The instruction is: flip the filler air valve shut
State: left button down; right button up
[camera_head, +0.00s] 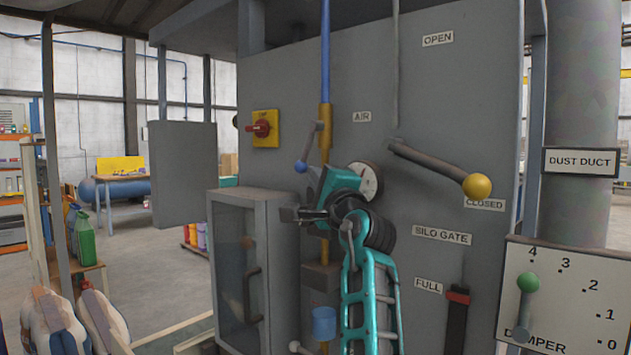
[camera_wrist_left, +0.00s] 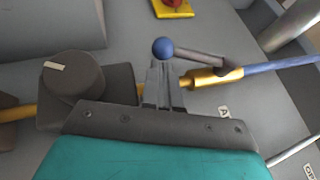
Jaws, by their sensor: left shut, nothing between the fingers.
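The air valve (camera_head: 325,117) is a yellow-brass body on the blue pipe, beside the AIR label (camera_head: 362,117). Its grey lever (camera_head: 311,143) slants down and left to a blue ball end (camera_head: 301,167). My left gripper (camera_head: 284,215) is shut and empty, just below the ball in the head view. In the left wrist view, the shut fingertips (camera_wrist_left: 163,68) point at the blue ball (camera_wrist_left: 163,47). The lever (camera_wrist_left: 200,57) runs right from it to the valve body (camera_wrist_left: 212,79). I cannot tell whether fingertips and ball touch. My right gripper is not in view.
A grey bar with a yellow ball (camera_head: 477,186) sticks out at the right. A red and yellow switch (camera_head: 265,128) is left of the valve. A grey cabinet (camera_head: 279,260) stands below it. A dark round knob (camera_wrist_left: 72,76) is left of my fingers.

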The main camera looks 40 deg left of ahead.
pick_arm(q)
jog(key=shift+r, duration=0.1)
dwell(0.4)
jog(key=shift+a+r+p, duration=0.15)
jog(key=shift+a+p, duration=0.3)
jog(key=shift+p, duration=0.15)
jog(key=shift+a+f, duration=0.2)
jog(key=shift+a, duration=0.1)
jog(key=shift+w, duration=0.1)
jog(key=shift+d+f, duration=0.1)
jog(key=shift+f, duration=0.05)
